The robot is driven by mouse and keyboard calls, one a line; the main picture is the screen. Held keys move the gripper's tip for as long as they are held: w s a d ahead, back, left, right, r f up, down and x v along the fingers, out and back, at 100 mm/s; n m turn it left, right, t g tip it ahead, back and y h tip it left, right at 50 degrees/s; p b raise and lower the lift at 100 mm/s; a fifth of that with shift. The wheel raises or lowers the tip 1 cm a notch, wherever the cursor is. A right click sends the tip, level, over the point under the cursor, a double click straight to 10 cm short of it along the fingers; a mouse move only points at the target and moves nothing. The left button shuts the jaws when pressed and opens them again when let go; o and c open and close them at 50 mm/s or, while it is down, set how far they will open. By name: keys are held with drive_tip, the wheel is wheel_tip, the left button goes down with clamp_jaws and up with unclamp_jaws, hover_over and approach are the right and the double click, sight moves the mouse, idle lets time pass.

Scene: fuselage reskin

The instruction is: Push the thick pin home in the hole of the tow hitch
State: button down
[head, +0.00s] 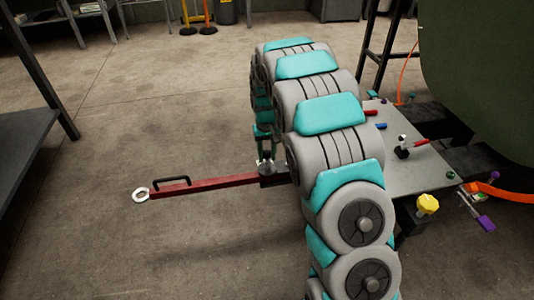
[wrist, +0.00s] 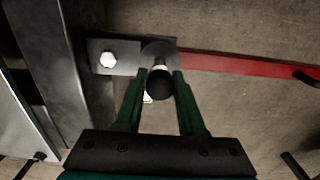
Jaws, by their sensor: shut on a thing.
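The thick pin (wrist: 160,84) stands between my gripper's fingers in the wrist view, with a dark round head and a bright metal part beyond it. My gripper (wrist: 161,75) has green fingers and is shut on the pin. The tow hitch (wrist: 122,57) is a dark plate with a bright hex bolt; its rounded end lies right behind the pin. The hole is hidden by the pin, and I cannot tell how deep the pin sits. In the head view my gripper (head: 264,148) points down at the hitch end of the red tow bar (head: 215,185).
The tow bar has a black handle (head: 173,182) and a pale ring (head: 141,195) at its far left.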

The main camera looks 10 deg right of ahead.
sight(267, 161)
drive_tip(key=shift+f, duration=1.75)
drive_tip(key=shift+c, duration=2.1)
unclamp_jaws()
drive_tip(key=shift+r, duration=0.1)
drive_tip(key=shift+r+p, duration=0.55)
drive_tip(key=shift+r, duration=1.85)
